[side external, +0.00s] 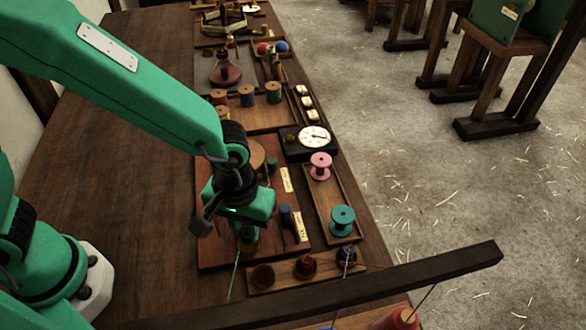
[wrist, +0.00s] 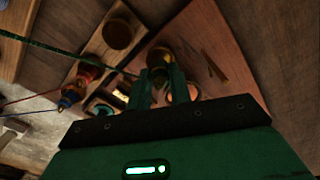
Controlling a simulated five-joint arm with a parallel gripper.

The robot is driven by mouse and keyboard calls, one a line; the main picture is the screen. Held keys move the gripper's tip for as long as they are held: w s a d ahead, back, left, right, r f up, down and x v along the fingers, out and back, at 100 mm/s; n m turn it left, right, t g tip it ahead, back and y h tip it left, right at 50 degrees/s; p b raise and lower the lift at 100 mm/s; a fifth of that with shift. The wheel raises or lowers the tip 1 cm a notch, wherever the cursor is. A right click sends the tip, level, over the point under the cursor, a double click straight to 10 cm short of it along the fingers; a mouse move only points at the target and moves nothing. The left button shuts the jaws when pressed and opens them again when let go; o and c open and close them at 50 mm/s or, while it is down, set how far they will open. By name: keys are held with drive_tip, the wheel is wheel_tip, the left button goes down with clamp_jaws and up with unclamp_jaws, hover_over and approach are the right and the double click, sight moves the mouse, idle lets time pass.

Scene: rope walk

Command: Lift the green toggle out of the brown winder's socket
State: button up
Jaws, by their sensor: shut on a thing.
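My gripper (wrist: 160,88) is shut on the green toggle (wrist: 158,73), low over the reddish board (side external: 216,255). In the side external view my gripper (side external: 247,226) points down and mostly covers the toggle. An olive-brown round piece (wrist: 160,56) shows just past the fingertips; it also shows under the jaws in the side external view (side external: 250,246). A dark brown round cup (side external: 263,276) stands in the wooden rack and looks empty in the wrist view (wrist: 117,34). I cannot tell which of these is the brown winder, or whether the toggle's lower end sits in a socket.
A green cord (side external: 235,275) runs from the gripper down past the rack. The rack also holds a red piece (side external: 305,264) and a dark blue piece (side external: 346,255). A dark beam (side external: 400,280) crosses in front.

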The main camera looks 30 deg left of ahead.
drive_tip(key=shift+r, duration=2.95)
